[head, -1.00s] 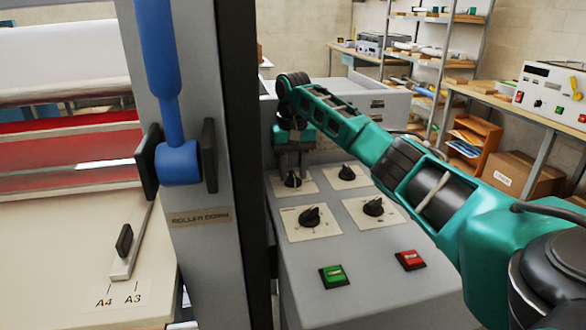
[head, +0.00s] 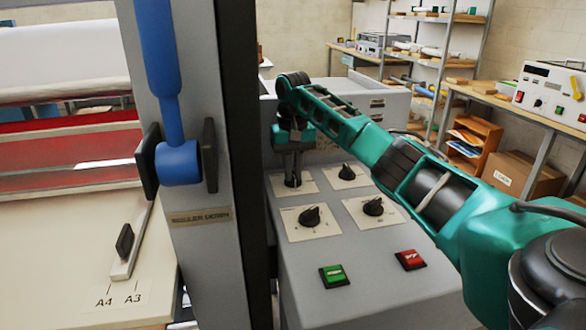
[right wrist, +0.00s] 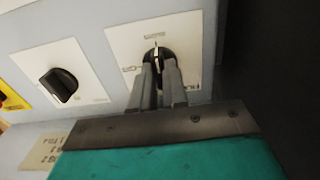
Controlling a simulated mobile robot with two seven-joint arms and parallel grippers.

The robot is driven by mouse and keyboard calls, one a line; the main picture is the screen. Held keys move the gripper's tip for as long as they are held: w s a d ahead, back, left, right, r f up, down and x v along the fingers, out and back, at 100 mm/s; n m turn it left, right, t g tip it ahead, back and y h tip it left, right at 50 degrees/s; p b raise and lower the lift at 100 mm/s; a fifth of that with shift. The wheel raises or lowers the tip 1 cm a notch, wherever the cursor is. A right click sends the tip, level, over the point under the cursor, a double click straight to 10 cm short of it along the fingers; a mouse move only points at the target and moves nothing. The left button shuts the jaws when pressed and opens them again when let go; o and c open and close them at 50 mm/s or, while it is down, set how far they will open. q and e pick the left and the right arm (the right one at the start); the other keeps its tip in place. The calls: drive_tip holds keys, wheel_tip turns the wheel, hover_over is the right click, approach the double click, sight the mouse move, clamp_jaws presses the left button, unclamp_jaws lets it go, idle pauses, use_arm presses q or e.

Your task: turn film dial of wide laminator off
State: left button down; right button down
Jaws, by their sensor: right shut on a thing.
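The wide laminator's control panel (head: 345,270) carries several black dials on white plates. My right gripper (head: 293,180) points down at the back left dial and hides most of it in the head view. In the right wrist view, the fingers (right wrist: 162,75) are shut on that black dial (right wrist: 157,53), whose white pointer line shows between the fingertips. My left gripper is not in view.
Other dials stand at the back right (head: 347,172), front left (head: 309,215) and front right (head: 373,206). A green button (head: 334,275) and a red button (head: 410,260) sit in front. A grey post (head: 195,245) with a blue lever (head: 165,70) rises close to the left.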

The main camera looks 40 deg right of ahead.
drive_tip(key=shift+n, duration=0.3)
drive_tip(key=n, duration=0.8)
drive_tip(key=shift+r, duration=0.1)
drive_tip(key=n, duration=0.4)
drive_tip(key=shift+n, duration=0.3)
drive_tip(key=n, duration=0.4)
drive_tip(key=shift+n, duration=0.3)
drive_tip(key=c, duration=1.1)
unclamp_jaws()
drive_tip(key=shift+c, duration=0.2)
